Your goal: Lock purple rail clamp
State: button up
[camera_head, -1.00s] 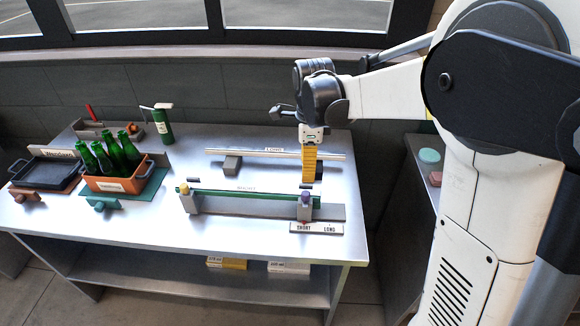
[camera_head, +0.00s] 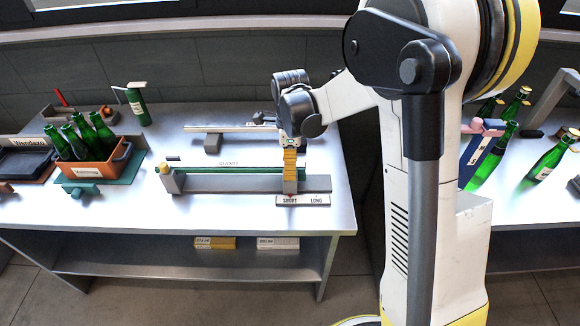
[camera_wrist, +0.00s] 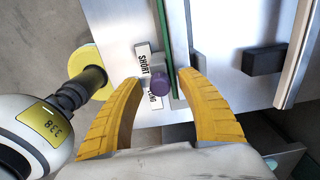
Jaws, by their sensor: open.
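The purple knob of the rail clamp (camera_wrist: 160,84) shows in the wrist view, beside the green rail (camera_head: 235,169) and next to the SHORT/LONG label plate (camera_head: 303,200). In the head view my gripper hides the purple knob. My gripper (camera_head: 290,180) points down at the rail's right end. Its yellow fingers are open, and in the wrist view (camera_wrist: 158,80) the knob lies between their tips. Whether a finger touches it, I cannot tell. A yellow-topped clamp (camera_head: 164,168) stands at the rail's left end.
A second, pale rail (camera_head: 220,128) with a grey block lies behind. An orange crate of green bottles (camera_head: 95,168) and a dark tray (camera_head: 25,161) stand at the left. A side table at the right holds more bottles (camera_head: 550,155). The bench front is clear.

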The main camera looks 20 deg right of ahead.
grip_shut()
